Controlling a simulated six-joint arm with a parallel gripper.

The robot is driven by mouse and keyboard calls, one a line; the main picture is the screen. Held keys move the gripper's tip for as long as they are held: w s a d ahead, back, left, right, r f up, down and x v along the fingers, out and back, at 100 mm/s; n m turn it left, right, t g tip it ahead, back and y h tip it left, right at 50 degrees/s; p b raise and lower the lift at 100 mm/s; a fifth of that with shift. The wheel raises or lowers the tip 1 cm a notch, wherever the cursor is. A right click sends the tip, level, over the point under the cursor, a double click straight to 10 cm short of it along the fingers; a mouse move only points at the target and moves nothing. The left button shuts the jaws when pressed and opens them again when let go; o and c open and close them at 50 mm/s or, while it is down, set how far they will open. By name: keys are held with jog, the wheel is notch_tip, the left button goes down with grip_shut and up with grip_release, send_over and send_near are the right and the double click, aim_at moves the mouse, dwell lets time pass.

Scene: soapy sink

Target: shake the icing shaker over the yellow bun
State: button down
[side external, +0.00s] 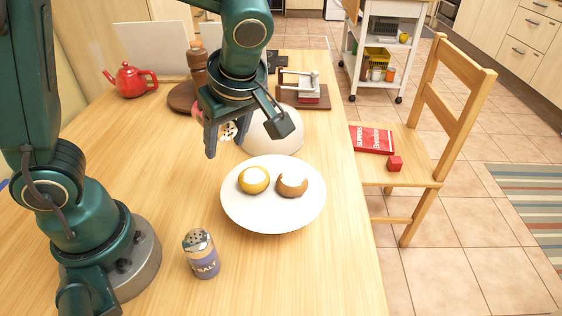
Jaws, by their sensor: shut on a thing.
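A yellow bun (253,180) with a white top sits on the left of a white plate (270,222). A brown bun (292,185), also white on top, sits to its right. My gripper (246,134) is above and behind the plate, to the upper left of the yellow bun. It is shut on the icing shaker (229,131), whose pale lid with dark holes shows between the fingers. The shaker is tilted, its lid facing the camera and apart from the buns. Most of its body is hidden by my gripper.
A salt shaker (201,254) stands upright in front of the plate. A white rounded thing (274,134) is behind the plate, partly hidden by my gripper. A red teapot (130,80) and a pepper mill (197,66) stand farther back. The table's front right is clear.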

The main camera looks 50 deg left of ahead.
notch_tip(320, 180, up, 12)
jog(key=w+g+h, duration=0.1)
jog(key=w+h, duration=0.1)
jog(key=h, duration=1.6)
jog(key=shift+w+r, duration=0.25)
jog(key=shift+w, duration=0.05)
jog(key=shift+d, duration=0.15)
